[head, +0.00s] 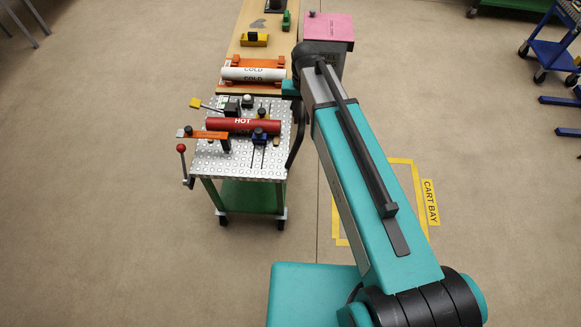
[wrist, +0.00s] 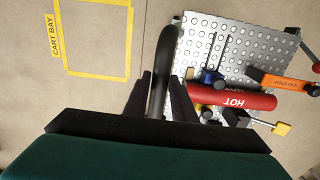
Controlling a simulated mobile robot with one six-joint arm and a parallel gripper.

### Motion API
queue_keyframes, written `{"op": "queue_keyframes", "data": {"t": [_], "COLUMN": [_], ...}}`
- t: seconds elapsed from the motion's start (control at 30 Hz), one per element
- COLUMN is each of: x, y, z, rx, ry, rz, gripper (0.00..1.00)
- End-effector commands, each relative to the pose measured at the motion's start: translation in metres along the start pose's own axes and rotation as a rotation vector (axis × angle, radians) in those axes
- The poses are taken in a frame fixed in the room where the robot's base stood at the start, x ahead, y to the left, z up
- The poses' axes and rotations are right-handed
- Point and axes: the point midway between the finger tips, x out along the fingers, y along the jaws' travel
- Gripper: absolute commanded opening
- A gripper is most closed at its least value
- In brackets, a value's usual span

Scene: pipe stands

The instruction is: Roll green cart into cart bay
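The green cart (head: 250,196) has a green lower body, black casters and a perforated metal top (head: 215,168). It stands on the floor left of the cart bay (head: 421,240), a yellow-taped outline labelled CART BAY, partly hidden by my arm. The bay also shows at upper left in the wrist view (wrist: 97,74). The cart's black curved handle (head: 297,142) is on its right side. In the wrist view my gripper (wrist: 162,86) has its black fingers on either side of the handle (wrist: 160,62). I cannot tell whether they press on it.
Beyond the cart stands a wooden bench (head: 243,47) with a white COLD pipe (head: 252,73). A pink-topped stand (head: 329,27) is beside it. A blue cart (head: 552,50) is far right. Open floor lies between cart and bay.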

Motion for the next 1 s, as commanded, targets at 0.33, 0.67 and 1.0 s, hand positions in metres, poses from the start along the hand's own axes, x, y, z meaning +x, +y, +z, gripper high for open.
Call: {"op": "queue_keyframes", "data": {"t": [0.33, 0.67, 1.0], "x": [0.000, 0.000, 0.000], "y": [0.002, 0.018, 0.033], "z": [0.000, 0.000, 0.000], "rx": [0.000, 0.001, 0.001], "ry": [0.000, 0.000, 0.000], "rz": [-0.001, 0.004, 0.003], "gripper": [0.00, 0.00, 0.00]}}
